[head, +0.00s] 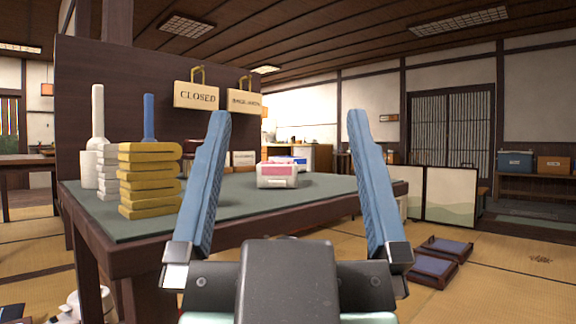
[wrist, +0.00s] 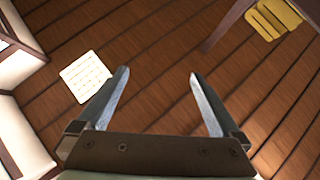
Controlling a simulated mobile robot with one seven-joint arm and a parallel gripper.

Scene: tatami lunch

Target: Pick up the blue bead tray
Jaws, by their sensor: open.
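My gripper (head: 288,115) is open and empty, its two blue fingers raised and spread wide in front of the head camera. In the wrist view, my gripper (wrist: 158,73) also has nothing between its fingers. No thing is clearly a blue bead tray. On the green-topped table (head: 235,207) beyond the fingers, a white and pink box (head: 277,175) stands apart from the gripper. A small blue patch shows behind that box, too small to identify. Two low dark-framed pieces with blue-purple insides, a far one (head: 446,246) and a near one (head: 432,268), lie on the floor to the right.
A yellow folded stack (head: 150,180), a white stack and upright white and blue objects stand at the table's left. Hanging signs (head: 196,95) face me from a dark panel. A blue bin (head: 515,161) sits on a far-right shelf. The right foreground tatami is clear.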

